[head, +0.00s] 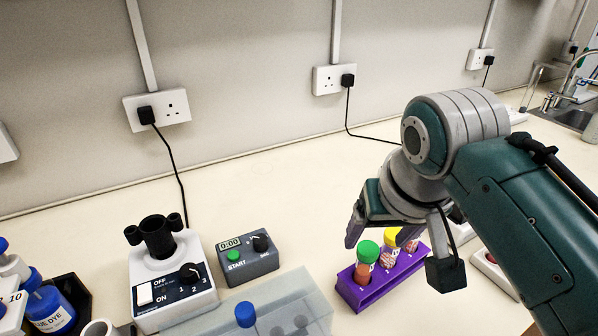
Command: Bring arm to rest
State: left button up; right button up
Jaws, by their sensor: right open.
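My right gripper (401,240) comes in from the right on my green and grey arm. It hangs over the purple tube rack (378,286), with one dark finger left of the tubes and the other to their right. The jaws are open. In the rack stand a green-capped tube (366,262) and a yellow-capped tube (390,246), both upright; another tube behind is partly hidden by the gripper. I cannot tell whether the fingers touch any tube. My left gripper is not in view.
A white vortex mixer (172,272) and a small grey timer (247,258) stand left of the rack. A clear box (270,312) with a blue-capped item (245,314) sits at the front. A blue dye bottle (50,309) is far left. The bench behind is clear up to the wall.

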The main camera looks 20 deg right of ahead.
jog(key=shift+s, duration=0.1)
jog(key=s+a+r+n+y+p, duration=0.1)
jog(key=s+a+r+n, duration=0.15)
jog(key=s, duration=0.65)
jog(key=s+a+r+n+y, duration=0.1)
jog(key=s+a+r+n, duration=0.2)
jog(key=s, duration=0.7)
notch_tip(320, 180, up, 29)
jog(key=p, duration=3)
jog(key=shift+w+d+n, duration=0.25)
jog(key=shift+w+n, duration=0.15)
jog(key=shift+n, duration=0.05)
